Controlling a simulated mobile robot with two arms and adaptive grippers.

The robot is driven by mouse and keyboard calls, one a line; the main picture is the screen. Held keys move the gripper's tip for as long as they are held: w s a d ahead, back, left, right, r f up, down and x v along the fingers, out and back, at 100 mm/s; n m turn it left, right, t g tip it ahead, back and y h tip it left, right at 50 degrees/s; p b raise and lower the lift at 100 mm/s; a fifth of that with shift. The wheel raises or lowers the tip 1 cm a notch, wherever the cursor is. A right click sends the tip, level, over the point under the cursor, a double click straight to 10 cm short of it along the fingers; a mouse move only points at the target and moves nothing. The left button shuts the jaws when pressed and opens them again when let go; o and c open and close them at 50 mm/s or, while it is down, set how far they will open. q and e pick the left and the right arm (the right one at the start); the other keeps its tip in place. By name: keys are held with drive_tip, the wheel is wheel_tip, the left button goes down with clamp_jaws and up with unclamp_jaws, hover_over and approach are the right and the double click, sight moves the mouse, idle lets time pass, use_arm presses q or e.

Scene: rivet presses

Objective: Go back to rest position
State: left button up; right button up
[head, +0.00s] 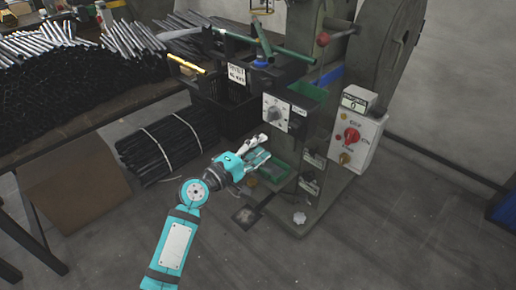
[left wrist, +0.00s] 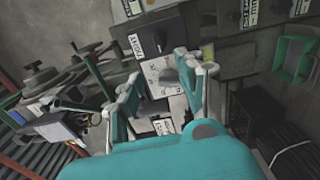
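My left arm comes in from the bottom of the head view, and its teal gripper (head: 265,147) is in front of the rivet press (head: 322,190), just below a white panel with a dark knob (head: 276,113). In the left wrist view the two fingers of the left gripper (left wrist: 166,84) stand apart with nothing between them. The panel with the knob (left wrist: 168,75) shows beyond the gap; I cannot tell whether the gripper touches it. My right gripper is in neither view.
A grey control box (head: 353,135) with a red knob is on the press's right. A table with many dark rods (head: 45,90) stands at left. Black crates (head: 225,110) and a strapped rod bundle (head: 168,145) are left of the press. Floor (head: 390,235) at lower right is clear.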

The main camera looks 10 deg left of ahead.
use_arm(q)
drive_tip(key=shift+s+a, duration=0.1)
drive_tip(key=shift+s, duration=0.05)
idle(0.3)
